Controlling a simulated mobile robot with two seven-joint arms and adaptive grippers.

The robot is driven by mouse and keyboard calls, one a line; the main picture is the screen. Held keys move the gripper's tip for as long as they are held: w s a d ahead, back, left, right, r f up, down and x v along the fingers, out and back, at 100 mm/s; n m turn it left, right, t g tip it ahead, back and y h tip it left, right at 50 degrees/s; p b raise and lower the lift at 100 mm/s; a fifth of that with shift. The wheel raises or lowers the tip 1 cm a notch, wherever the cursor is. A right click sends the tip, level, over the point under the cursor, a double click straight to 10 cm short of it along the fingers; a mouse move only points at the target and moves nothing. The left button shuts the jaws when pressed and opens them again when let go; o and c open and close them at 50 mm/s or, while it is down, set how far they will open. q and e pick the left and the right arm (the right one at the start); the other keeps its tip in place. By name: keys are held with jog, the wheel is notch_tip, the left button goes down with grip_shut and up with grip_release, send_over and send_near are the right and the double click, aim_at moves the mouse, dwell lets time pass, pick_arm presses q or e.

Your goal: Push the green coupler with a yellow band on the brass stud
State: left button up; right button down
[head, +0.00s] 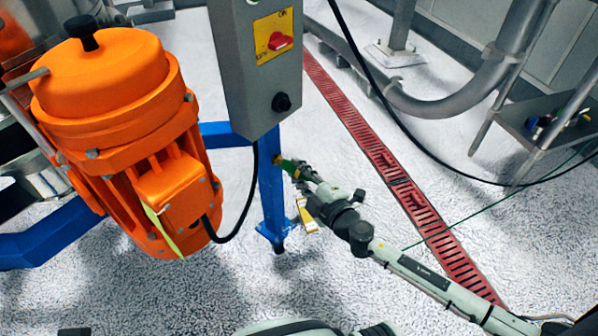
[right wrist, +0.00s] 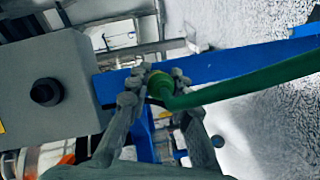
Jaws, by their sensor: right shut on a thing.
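My right gripper (head: 287,166) is at the blue post, just below the grey control box. Its fingers (right wrist: 150,82) are shut on the green coupler (right wrist: 165,88), whose yellow band shows between them in the right wrist view. The coupler (head: 288,164) is small in the head view. A tiny brass-yellow spot (head: 277,160) shows at the post, right at the coupler's tip; I cannot tell whether it is the stud or the band. The right wrist view does not show the stud clearly; the fingers cover that spot. My left gripper is not in view.
A green hose (right wrist: 255,76) runs off right from the coupler. The grey control box (head: 258,75) with a red switch hangs above the gripper. An orange motor (head: 120,130) stands at left, a black cable (head: 246,205) beside it. Floor right of the blue post (head: 271,200) has a red grate (head: 395,180).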

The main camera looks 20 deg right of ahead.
jog(key=shift+w+a, duration=0.45)
jog(key=shift+w, duration=0.2)
dwell(0.6)
jog(key=c, duration=1.3)
grip_release()
jog(key=shift+s, duration=0.1)
jog(key=shift+s+d, duration=0.1)
jog(key=shift+s, duration=0.25)
jog(key=v, duration=1.1)
jog(key=shift+d+r, duration=0.1)
jog(key=shift+d, duration=0.05)
